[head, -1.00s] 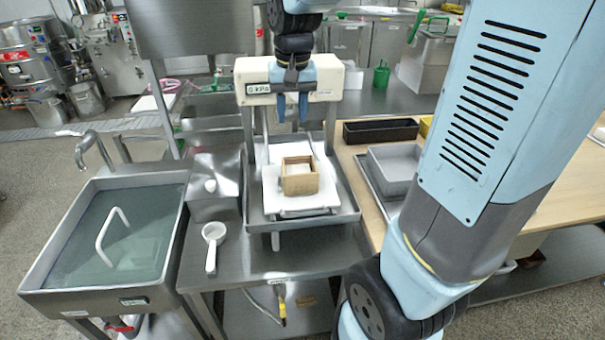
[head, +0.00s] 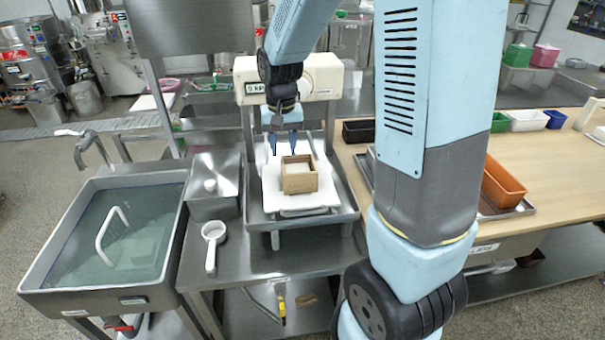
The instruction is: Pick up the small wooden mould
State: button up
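The small wooden mould (head: 299,181) is a square, light-brown box frame with something white inside. It sits upright on a white board in the metal tray of the press stand. My gripper (head: 283,147) points down just above and behind the mould, a little to its left in the picture. Its two blue fingers are apart with nothing seen between them. Whether a fingertip touches the mould's back edge cannot be told from this view.
The metal tray (head: 335,219) has raised rims around the mould. A white press head (head: 318,82) stands behind my gripper. A water-filled sink (head: 128,240) and a white ladle (head: 212,240) are at left.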

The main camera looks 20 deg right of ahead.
aim_at(283, 165)
jog(key=shift+w+a+f, duration=0.1)
jog(key=shift+f, duration=1.35)
jog(key=shift+w+a+f, duration=0.1)
jog(key=shift+f, duration=1.35)
jog(key=shift+s, duration=0.1)
jog(key=shift+c, duration=0.4)
grip_shut()
